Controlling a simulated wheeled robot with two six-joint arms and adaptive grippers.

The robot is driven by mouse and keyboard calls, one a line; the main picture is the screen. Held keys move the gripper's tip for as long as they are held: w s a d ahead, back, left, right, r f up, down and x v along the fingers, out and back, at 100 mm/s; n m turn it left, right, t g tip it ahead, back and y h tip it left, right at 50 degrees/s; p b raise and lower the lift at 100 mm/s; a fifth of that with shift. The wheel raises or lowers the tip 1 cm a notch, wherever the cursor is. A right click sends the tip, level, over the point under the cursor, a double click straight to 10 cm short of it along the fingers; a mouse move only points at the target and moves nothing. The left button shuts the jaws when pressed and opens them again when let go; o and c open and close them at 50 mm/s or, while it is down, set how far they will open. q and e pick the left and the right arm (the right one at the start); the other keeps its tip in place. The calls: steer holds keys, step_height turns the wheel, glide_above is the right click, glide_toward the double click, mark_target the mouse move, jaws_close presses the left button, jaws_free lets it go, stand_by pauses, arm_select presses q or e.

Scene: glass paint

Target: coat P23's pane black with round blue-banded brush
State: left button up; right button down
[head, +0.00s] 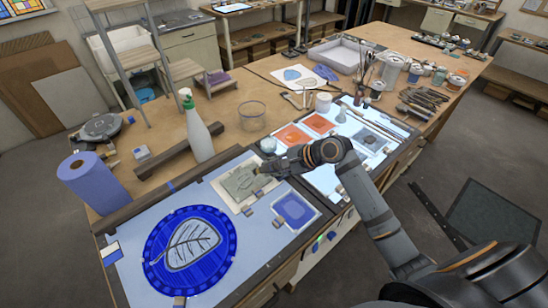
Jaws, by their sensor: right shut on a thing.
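My right gripper (271,168) reaches in from the right over the light panel and is shut on a thin thing, probably the brush. The brush's shape and blue band are too small to make out. Just left of the gripper lies a pale grey-green pane (238,184) with dark marks, in a light frame. I cannot tell whether the brush tip touches it. A blue pane (294,210) lies below right of it. No P23 label is readable, so I cannot tell which pane is P23. My left gripper is out of view.
A large round blue glass piece with a leaf design (189,250) lies front left. A white spray bottle (197,128), a glass bowl (252,115) and a blue paper roll (94,180) stand behind the panel. Orange panes (294,135) and paint jars (415,72) are farther right.

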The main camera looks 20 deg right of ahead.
steer(key=s+a+p, duration=0.3)
steer(key=a+p, duration=0.2)
steer(key=a, duration=0.4)
steer(key=shift+a+f, duration=0.2)
steer(key=shift+a, duration=0.05)
steer(key=shift+d, duration=0.1)
stand_by(0.3)
steer(key=shift+f, duration=0.2)
steer(key=shift+f, duration=0.3)
stand_by(0.4)
